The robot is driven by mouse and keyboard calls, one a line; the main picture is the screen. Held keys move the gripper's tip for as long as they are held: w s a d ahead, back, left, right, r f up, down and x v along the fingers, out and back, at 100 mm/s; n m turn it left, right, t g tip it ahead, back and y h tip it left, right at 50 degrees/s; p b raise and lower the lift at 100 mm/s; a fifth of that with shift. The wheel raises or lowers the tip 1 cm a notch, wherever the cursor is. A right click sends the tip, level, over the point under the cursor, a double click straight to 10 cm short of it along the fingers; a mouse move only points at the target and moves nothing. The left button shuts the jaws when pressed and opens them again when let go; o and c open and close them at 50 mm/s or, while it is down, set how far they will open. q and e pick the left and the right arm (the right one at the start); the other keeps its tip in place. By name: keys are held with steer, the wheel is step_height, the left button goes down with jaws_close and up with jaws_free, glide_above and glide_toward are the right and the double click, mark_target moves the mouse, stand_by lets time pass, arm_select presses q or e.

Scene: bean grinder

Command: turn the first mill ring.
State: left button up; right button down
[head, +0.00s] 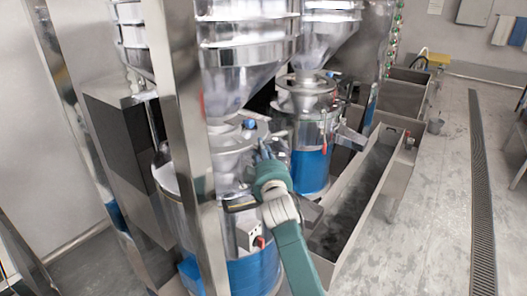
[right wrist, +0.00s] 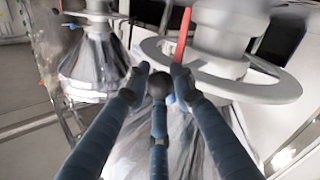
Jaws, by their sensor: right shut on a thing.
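The near mill ring (head: 228,147) is a grey metal disc under a shiny hopper, partly hidden by a steel post and my arm. In the right wrist view a wide flat grey ring (right wrist: 262,93) circles a pale column, with a red handle (right wrist: 184,38) beside it. My right gripper (head: 263,152) is at the near mill's ring, on its right side. In the right wrist view its fingers (right wrist: 164,78) are closed in at the lower end of the red handle; the exact contact is hard to see. My left gripper is not in view.
A steel post (head: 185,120) stands in front of the near mill. A second mill with a blue band (head: 311,170) stands behind. A long steel trough (head: 362,190) runs along the right. The floor beyond the trough (head: 430,180) is clear, with a drain grate (head: 481,180).

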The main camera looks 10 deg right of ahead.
steer(key=c, duration=1.7)
jaws_free()
steer(key=shift+a+r, duration=0.1)
steer(key=shift+r, duration=0.25)
steer(key=shift+o, duration=1.1)
steer(key=shift+w, duration=0.1)
steer(key=shift+a+f, duration=0.1)
steer(key=shift+f, duration=0.1)
steer(key=shift+s+f, duration=0.1)
steer(key=shift+s, duration=0.5)
steer(key=s, duration=1)
steer(key=shift+s+a, duration=0.3)
steer(key=shift+s, duration=0.05)
